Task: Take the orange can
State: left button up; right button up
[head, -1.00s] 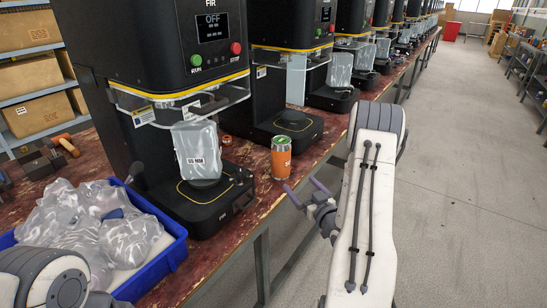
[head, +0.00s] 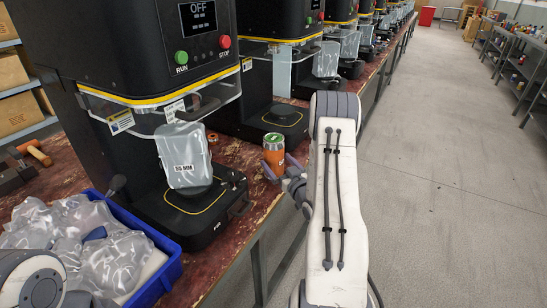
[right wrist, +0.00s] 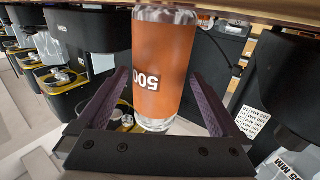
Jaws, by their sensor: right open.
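The orange can (head: 273,151) stands upright near the front edge of the worn red bench, right of the nearest seamer. My right gripper (head: 278,169) is at the can's near side, fingers open. In the right wrist view the fingers of this gripper (right wrist: 160,85) lie to either side of the can's label, with gaps visible. My left gripper is out of view.
The nearest black seamer (head: 205,215) has a clear guard and a bagged part on its plate. A blue bin (head: 165,265) of plastic bags stands at lower left. The aisle floor at right is clear.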

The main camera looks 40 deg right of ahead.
jog(key=w, duration=0.3)
jog(key=shift+w+d, duration=0.25)
jog(key=shift+d, duration=0.1)
jog(key=c, duration=1.5)
jog(key=shift+r, duration=0.15)
grip_shut()
